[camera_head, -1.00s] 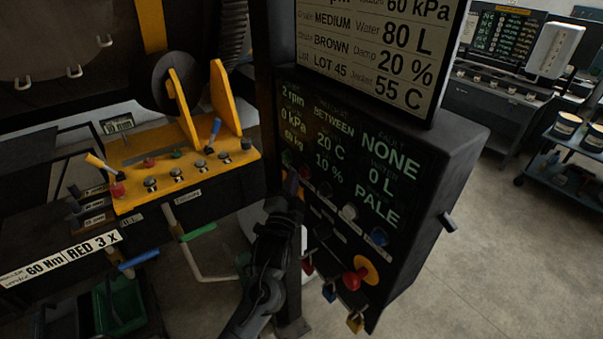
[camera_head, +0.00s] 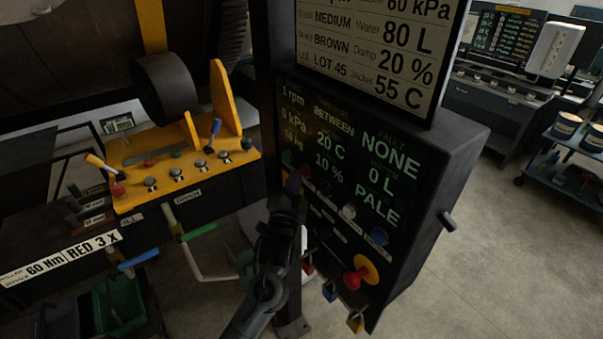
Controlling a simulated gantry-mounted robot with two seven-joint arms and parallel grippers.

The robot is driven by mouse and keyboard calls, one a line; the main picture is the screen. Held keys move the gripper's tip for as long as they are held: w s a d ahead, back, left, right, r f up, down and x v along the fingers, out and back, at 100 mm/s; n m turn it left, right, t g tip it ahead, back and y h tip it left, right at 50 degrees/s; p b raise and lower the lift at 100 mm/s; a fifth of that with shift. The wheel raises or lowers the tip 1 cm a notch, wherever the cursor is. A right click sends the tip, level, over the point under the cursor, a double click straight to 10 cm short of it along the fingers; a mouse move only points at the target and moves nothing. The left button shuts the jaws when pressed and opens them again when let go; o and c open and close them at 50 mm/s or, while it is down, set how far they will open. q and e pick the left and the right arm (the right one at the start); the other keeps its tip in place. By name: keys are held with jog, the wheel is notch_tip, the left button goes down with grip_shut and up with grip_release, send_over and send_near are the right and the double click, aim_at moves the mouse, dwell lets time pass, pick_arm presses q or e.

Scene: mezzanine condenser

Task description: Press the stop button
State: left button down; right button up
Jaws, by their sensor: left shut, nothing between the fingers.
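The control box (camera_head: 420,215) has a row of buttons under its green-lit display. A red button (camera_head: 305,172) sits near the row's left end, beside a green one (camera_head: 288,157). A red mushroom button on a yellow plate (camera_head: 368,268) is lower on the panel. I cannot read which button is labelled stop. My left gripper (camera_head: 292,184) is shut and empty, its tip pointing up at the panel just left of and below the small red button. I cannot tell whether it touches anything. My right gripper is not in view.
A white button (camera_head: 349,211) and a blue button (camera_head: 380,238) continue the row. Padlocks (camera_head: 355,322) hang below the box. A yellow lever console (camera_head: 180,165) stands left. A large sign screen (camera_head: 375,50) is above. Open floor lies right of the box.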

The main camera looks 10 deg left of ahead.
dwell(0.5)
pick_arm(q)
jog(key=shift+s+a+p, duration=0.45)
jog(key=shift+s+p, duration=0.15)
jog(key=shift+p, duration=0.1)
jog(key=s+a+p, duration=0.3)
jog(key=s, duration=0.1)
jog(key=shift+a, duration=0.15)
dwell(0.3)
jog(key=shift+w, duration=0.1)
dwell(0.5)
